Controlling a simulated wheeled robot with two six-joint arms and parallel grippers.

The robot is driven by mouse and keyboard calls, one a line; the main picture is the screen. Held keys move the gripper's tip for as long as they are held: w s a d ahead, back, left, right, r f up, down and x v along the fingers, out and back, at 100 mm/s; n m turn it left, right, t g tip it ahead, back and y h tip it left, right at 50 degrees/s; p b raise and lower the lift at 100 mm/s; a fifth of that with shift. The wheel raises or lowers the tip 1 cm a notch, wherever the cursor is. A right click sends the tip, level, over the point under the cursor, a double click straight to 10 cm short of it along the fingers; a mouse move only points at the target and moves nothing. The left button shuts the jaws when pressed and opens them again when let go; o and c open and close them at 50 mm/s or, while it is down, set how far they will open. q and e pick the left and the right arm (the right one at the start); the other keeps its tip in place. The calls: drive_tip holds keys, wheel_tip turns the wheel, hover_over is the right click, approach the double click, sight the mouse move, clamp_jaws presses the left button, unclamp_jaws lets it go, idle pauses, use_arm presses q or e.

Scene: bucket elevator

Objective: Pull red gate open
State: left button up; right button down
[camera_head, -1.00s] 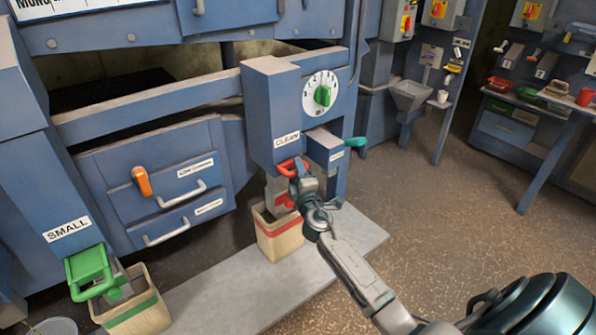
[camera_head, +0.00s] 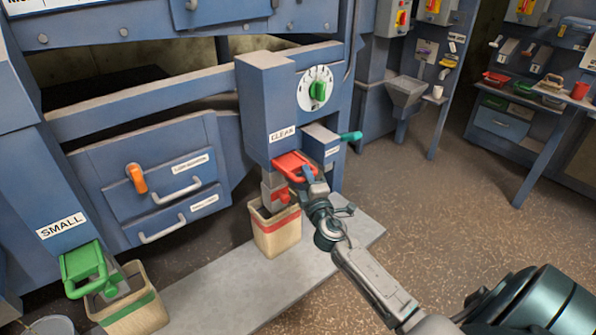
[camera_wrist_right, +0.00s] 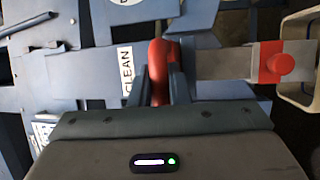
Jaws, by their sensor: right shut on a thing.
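The red gate (camera_head: 294,164) sticks out from the blue chute under the CLEAN label, with its looped handle toward me. My right gripper (camera_head: 310,177) is shut on the red gate's handle. In the right wrist view the red handle (camera_wrist_right: 160,68) sits between the two fingers of my right gripper (camera_wrist_right: 168,80). Below the gate, a grey spout with a red clamp (camera_head: 280,197) hangs over a sack with a red band (camera_head: 275,232). The clamp also shows in the right wrist view (camera_wrist_right: 276,64). My left gripper is not in view.
A green gate (camera_head: 84,265) under the SMALL label stands at left above a green-banded sack (camera_head: 135,305). A teal handle (camera_head: 350,136) sits just right of the red gate. The brown floor at right (camera_head: 420,215) is clear.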

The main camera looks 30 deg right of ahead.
drive_tip(key=shift+s+f, duration=0.1)
drive_tip(key=shift+f, duration=0.1)
drive_tip(key=c, duration=1.4)
unclamp_jaws()
drive_tip(key=shift+s+r, duration=0.1)
drive_tip(key=shift+s, duration=0.05)
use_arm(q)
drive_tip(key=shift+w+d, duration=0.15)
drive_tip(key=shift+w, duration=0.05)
use_arm(e)
drive_tip(key=shift+o, duration=0.2)
drive_tip(key=shift+s+r, duration=0.1)
